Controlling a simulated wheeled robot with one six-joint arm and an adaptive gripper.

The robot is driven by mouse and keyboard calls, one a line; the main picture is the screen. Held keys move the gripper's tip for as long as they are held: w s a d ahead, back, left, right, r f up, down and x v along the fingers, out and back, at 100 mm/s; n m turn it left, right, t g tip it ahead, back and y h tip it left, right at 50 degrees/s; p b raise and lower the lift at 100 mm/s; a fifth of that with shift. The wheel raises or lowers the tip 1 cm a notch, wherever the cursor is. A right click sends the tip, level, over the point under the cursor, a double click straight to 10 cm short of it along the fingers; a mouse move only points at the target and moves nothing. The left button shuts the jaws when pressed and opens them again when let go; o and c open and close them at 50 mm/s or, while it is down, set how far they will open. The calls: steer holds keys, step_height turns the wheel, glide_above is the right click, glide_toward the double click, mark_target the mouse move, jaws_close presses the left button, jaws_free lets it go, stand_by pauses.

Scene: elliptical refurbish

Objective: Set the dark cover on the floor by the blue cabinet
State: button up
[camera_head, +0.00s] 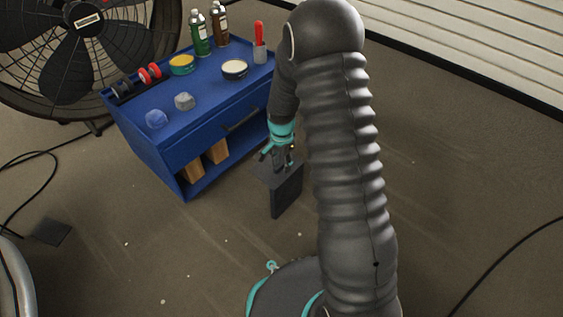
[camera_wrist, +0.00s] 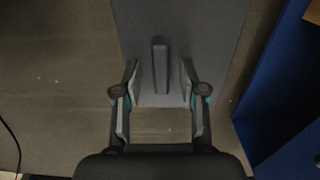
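The dark cover (camera_head: 288,196) is a dark grey panel beside the blue cabinet (camera_head: 160,150), at its right front corner. It has an upright face and a lighter top part in the head view. In the wrist view the cover (camera_wrist: 210,30) is a flat grey panel with a raised narrow rib (camera_wrist: 160,65). My gripper (camera_wrist: 160,70) is open, its fingertips on either side of the rib with gaps showing. In the head view my gripper (camera_head: 280,156) is just above the cover. I cannot tell whether the cover's lower edge touches the floor.
The cabinet top holds bottles (camera_head: 200,34), tins (camera_head: 234,69), a red-handled tool (camera_head: 259,42) and small lumps. A large fan (camera_head: 85,45) stands behind left. A dark flat square (camera_head: 52,232) and cables lie on the floor. Open floor (camera_head: 460,180) spreads to the right.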

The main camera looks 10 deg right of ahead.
steer(key=s+r+n+t+p, duration=0.1)
steer(key=s+r, duration=0.2)
steer(key=r, duration=0.9)
steer(key=s+r+n+t+p, duration=0.1)
steer(key=s+r+n, duration=0.1)
steer(key=r, duration=1)
steer(key=s+r+n+t, duration=0.1)
steer(key=s+r+n, duration=0.1)
steer(key=s+r, duration=0.2)
steer(key=s+r+n+t, duration=0.1)
steer(key=s+r+n, duration=0.2)
steer(key=s, duration=0.8)
steer(key=s+d+r+n+t, duration=0.1)
steer(key=s+r+n, duration=0.1)
steer(key=s+r, duration=0.3)
steer(key=shift+s+n+t, duration=0.3)
steer(key=shift+s+n, duration=0.1)
steer(key=shift+s, duration=0.8)
steer(key=shift+d, duration=0.1)
step_height(320, 180, up, 8)
steer(key=p, duration=0.7)
steer(key=shift+f, duration=0.25)
